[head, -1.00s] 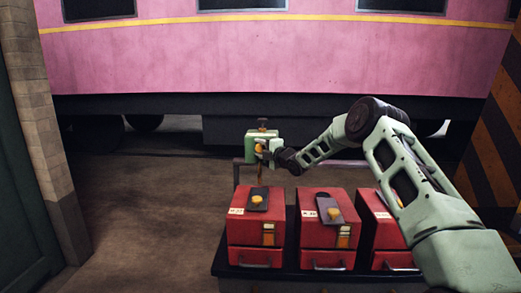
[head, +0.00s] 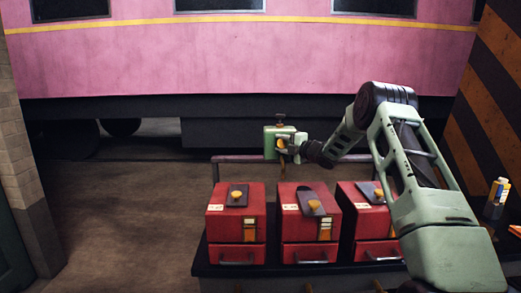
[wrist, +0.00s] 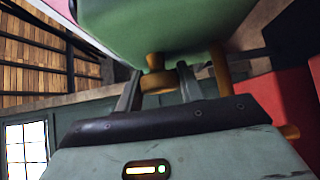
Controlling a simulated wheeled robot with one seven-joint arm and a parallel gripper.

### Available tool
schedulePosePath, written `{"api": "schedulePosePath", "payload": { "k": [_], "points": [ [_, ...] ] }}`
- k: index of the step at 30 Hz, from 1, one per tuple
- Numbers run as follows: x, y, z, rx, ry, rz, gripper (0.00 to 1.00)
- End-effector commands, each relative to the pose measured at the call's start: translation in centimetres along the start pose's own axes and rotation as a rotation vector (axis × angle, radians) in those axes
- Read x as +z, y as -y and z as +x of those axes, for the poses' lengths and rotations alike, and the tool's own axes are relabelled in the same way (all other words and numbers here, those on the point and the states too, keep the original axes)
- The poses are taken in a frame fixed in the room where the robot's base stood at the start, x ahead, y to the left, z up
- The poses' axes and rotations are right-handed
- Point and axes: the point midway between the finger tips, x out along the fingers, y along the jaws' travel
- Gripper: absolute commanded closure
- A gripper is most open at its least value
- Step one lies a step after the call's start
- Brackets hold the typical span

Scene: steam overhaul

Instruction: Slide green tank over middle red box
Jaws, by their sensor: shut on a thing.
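The green tank (head: 270,144) is a boxy body with a dark cap on top and an orange pipe below. My gripper (head: 293,147) is shut on it at its right side and holds it up in the air. In the wrist view my fingers (wrist: 158,92) close around a brass-coloured fitting under the green tank (wrist: 200,28). In the head view the tank appears above the gap between the left red box (head: 225,228) and the middle red box (head: 296,232). The middle box has a slanted dark plate with an orange knob on top. The exact depth of the tank is unclear.
The red boxes stand in a row on a dark bench (head: 275,273). The right red box (head: 352,225) is partly hidden by my arm. A metal rail (head: 232,160) runs behind them. A pink carriage (head: 240,60) fills the background.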

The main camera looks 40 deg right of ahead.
Motion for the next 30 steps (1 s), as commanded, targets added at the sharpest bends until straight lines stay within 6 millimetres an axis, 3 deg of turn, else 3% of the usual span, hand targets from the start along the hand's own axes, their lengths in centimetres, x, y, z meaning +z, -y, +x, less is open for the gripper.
{"api": "schedulePosePath", "payload": {
  "k": [3, 10, 26, 27, 29, 30],
  "points": [
    [2.3, 0.4, -2.3, -0.003, 0.003, -0.001, 1.00],
    [4.9, 0.3, -4.9, -0.003, 0.002, 0.000, 1.00],
    [5.8, 0.1, -5.8, -0.002, 0.000, 0.001, 1.00],
    [5.8, 0.1, -5.8, -0.002, 0.000, 0.001, 0.59],
    [5.8, 0.1, -5.8, -0.002, 0.000, 0.001, 0.43],
    [5.8, 0.1, -5.8, -0.002, 0.000, 0.001, 0.42]
  ]
}}
